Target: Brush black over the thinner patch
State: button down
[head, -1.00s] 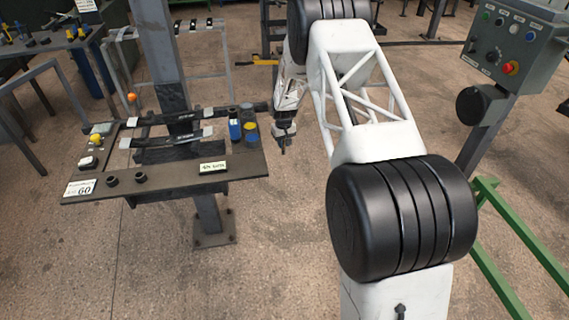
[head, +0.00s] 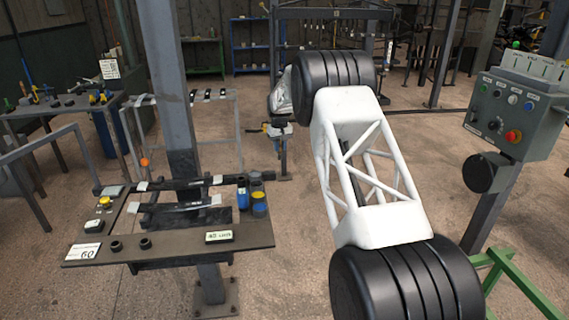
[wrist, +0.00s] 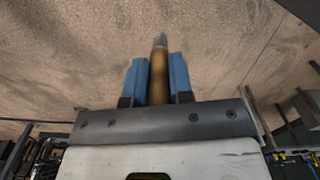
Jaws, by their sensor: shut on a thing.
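My gripper (wrist: 159,84) has two blue fingers shut on a brown wooden handle with a grey metal end, seen in the wrist view. I take this to be the brush (wrist: 158,72); its bristles cannot be made out. On the bench lie two dark spring bars, an upper one (head: 190,184) and a lower one (head: 175,208), with pale ends. No thinner patch can be told on them at this size.
The bench (head: 185,255) also holds a blue bottle (head: 242,196), a yellow-marked blue jar (head: 259,202), two dark cups (head: 145,243), a small labelled display (head: 219,236) and a "60" card (head: 84,251). A grey post (head: 172,100) rises behind it. A control box (head: 512,110) stands at right.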

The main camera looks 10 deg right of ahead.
jog(key=s+a+r+n, duration=0.1)
jog(key=s+a+r, duration=0.15)
jog(key=a, duration=0.55)
jog(key=s+a+r+n, duration=0.1)
jog(key=s+a, duration=0.3)
jog(key=a, duration=0.4)
jog(key=s+a+r+n, duration=0.15)
jog(key=s+a, duration=0.25)
jog(key=a, duration=0.4)
jog(key=s+a+r+n, duration=0.1)
jog(key=s+a+r, duration=0.2)
jog(key=s+a, duration=0.7)
jog(key=s+a+r+n, duration=0.2)
jog(key=s+a+r, duration=0.1)
jog(key=s+a, duration=0.7)
jog(key=shift+s+a, duration=0.35)
jog(key=shift+a, duration=0.35)
